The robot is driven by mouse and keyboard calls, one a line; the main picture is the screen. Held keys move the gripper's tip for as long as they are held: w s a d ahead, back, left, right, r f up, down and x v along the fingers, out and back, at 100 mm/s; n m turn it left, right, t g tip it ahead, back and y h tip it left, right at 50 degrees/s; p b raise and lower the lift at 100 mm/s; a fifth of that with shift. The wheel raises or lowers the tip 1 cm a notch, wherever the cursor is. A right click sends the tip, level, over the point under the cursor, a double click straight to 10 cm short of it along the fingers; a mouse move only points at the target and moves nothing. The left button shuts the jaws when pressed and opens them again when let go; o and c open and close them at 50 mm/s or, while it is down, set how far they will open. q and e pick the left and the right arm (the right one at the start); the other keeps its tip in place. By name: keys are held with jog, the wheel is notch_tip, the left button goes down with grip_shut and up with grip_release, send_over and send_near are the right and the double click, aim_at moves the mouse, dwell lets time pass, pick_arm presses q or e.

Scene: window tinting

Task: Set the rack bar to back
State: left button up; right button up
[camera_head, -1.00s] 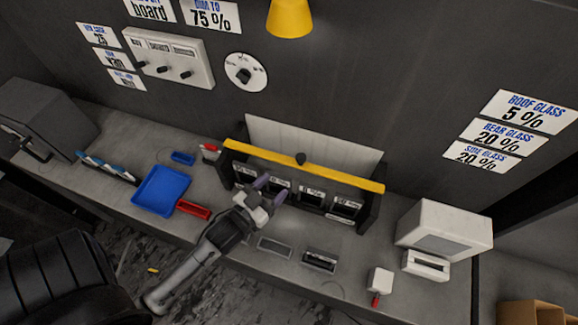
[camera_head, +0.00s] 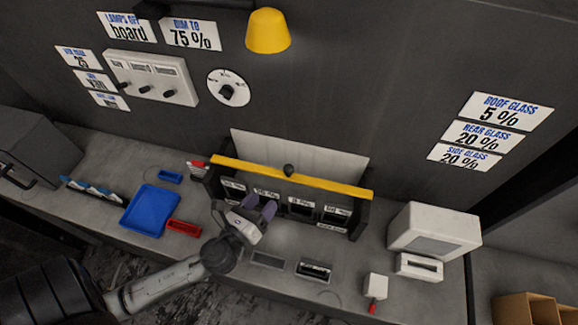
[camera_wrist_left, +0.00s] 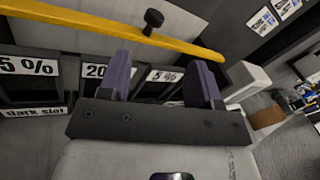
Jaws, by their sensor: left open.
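The yellow rack bar (camera_head: 330,184) runs along the top of the dark rack (camera_head: 364,215), with a black knob (camera_head: 289,170) at its middle. In the left wrist view the bar (camera_wrist_left: 90,22) slants across the top, and the knob (camera_wrist_left: 153,18) stands on it. My left gripper (camera_head: 262,210) is open and empty in front of the rack, below the bar and apart from it. Its two purple fingers show in the left wrist view (camera_wrist_left: 162,82), below the knob. My right gripper is not in view.
Labelled slots sit in the rack under the bar. A blue tray (camera_head: 150,208) and a red item (camera_head: 184,227) lie to the left. A white box device (camera_head: 433,231) stands at the right. A yellow lamp (camera_head: 267,31) hangs above. A white panel (camera_head: 310,155) stands behind the bar.

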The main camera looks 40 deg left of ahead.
aim_at(285, 172)
pick_arm(q)
jog(key=w+m, duration=0.1)
jog(key=w, duration=0.3)
jog(key=w+a+m+p, duration=0.1)
jog(key=w, duration=0.4)
jog(key=w+a+m+p, duration=0.1)
jog(key=w, duration=0.3)
jog(key=shift+w+a+m, duration=0.15)
jog(key=shift+w+m, duration=0.15)
jog(key=shift+c, duration=0.3)
grip_shut()
